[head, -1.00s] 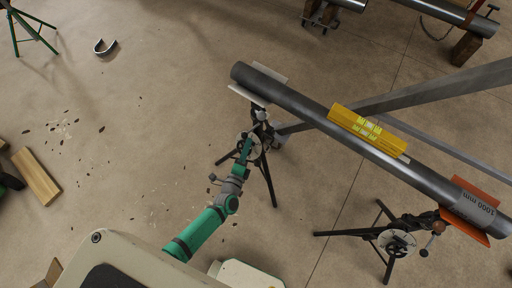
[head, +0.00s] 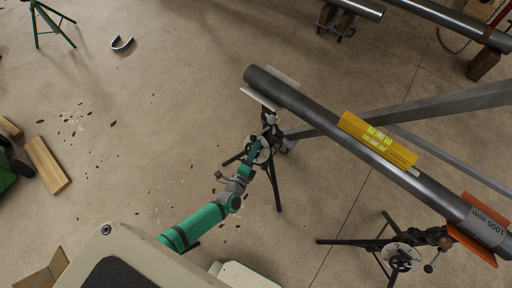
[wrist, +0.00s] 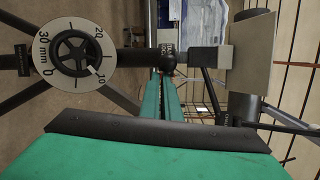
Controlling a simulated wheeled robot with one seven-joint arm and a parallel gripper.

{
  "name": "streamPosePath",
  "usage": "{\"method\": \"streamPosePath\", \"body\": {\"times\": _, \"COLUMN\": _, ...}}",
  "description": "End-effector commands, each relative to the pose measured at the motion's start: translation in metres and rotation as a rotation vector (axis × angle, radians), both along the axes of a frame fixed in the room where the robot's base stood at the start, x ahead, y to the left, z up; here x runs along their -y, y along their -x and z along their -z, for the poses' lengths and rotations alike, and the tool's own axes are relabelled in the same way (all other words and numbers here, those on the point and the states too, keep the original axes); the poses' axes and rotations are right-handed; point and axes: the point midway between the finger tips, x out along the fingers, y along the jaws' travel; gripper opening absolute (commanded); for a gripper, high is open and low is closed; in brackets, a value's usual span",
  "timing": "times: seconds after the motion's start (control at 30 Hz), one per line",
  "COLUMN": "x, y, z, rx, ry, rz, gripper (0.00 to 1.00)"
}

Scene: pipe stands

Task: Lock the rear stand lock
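A stand with a pale grey head (head: 262,97) holds the left end of a long grey pipe (head: 325,118). Its dial and handwheel (head: 259,150) also show in the wrist view (wrist: 74,50), with the pointer near 10 mm. My gripper (head: 256,146) is at this stand, in front of the dial in the head view. In the wrist view its green fingers (wrist: 165,85) lie close together and point at a dark round knob (wrist: 168,58) on the stand's post. I cannot tell whether they touch it or whether a gap remains between them. No stand is labelled rear.
A second stand with an orange head (head: 474,243) and its own dial (head: 400,256) holds the pipe's right end. A yellow level (head: 376,140) lies on the pipe. Grey beams (head: 440,102) cross behind. Wood blocks (head: 46,165) lie left; the left floor is mostly open.

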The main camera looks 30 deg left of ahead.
Motion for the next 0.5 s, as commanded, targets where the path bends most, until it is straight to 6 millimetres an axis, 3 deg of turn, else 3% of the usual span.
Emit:
{"method": "streamPosePath", "body": {"times": 0.03, "x": -0.038, "y": 0.005, "z": -0.007, "rx": 0.014, "ry": -0.019, "rz": -0.06, "gripper": 0.0}}
{"method": "streamPosePath", "body": {"times": 0.2, "x": -0.035, "y": 0.007, "z": -0.006, "rx": 0.013, "ry": -0.018, "rz": -0.061, "gripper": 0.0}}
{"method": "streamPosePath", "body": {"times": 0.37, "x": -0.017, "y": 0.013, "z": 0.0, "rx": 0.008, "ry": -0.012, "rz": -0.056, "gripper": 0.0}}
{"method": "streamPosePath", "body": {"times": 0.5, "x": 0.015, "y": 0.015, "z": 0.006, "rx": 0.002, "ry": -0.005, "rz": -0.03, "gripper": 0.0}}
